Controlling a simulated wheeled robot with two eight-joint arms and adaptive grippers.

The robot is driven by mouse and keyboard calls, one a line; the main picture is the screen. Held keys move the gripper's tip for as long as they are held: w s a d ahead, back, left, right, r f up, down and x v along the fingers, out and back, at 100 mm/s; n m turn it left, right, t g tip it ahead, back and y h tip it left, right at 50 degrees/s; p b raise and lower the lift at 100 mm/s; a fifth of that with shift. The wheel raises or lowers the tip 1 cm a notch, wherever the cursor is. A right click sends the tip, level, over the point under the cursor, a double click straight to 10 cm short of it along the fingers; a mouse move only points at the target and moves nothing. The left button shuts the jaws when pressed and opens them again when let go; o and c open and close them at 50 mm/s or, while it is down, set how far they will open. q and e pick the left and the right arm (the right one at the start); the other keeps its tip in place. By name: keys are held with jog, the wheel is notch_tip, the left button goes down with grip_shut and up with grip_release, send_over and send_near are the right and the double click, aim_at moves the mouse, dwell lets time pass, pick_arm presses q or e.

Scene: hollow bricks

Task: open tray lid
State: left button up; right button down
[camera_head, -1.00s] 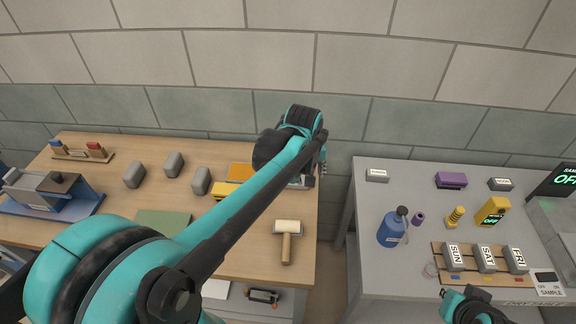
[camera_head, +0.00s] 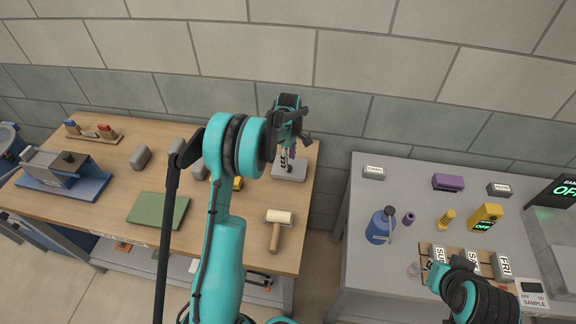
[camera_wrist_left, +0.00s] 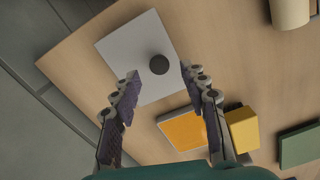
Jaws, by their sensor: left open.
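The tray lid is a pale grey square plate (camera_wrist_left: 130,50) with a round dark knob (camera_wrist_left: 158,64). In the head view the plate (camera_head: 287,172) lies near the right end of the wooden bench. My left gripper (camera_head: 288,160) is over it, pointing down. In the left wrist view its two fingers (camera_wrist_left: 158,77) are open and apart, with the knob showing between the tips. I see no contact, and the height above the knob is unclear. The tray under the lid is hidden. My right arm (camera_head: 470,292) shows at the bottom right; its fingers cannot be made out.
An orange panel (camera_wrist_left: 183,130) and a yellow block (camera_wrist_left: 241,130) lie close to the plate. A mallet (camera_head: 277,228) and a green slab (camera_head: 158,210) lie nearer the front. A gap separates the bench from the grey table (camera_head: 352,235), which holds a blue bottle (camera_head: 380,226).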

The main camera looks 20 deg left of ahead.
aim_at(289, 165)
pick_arm(q)
jog(key=shift+f, duration=1.85)
jog(key=shift+c, duration=0.3)
grip_shut()
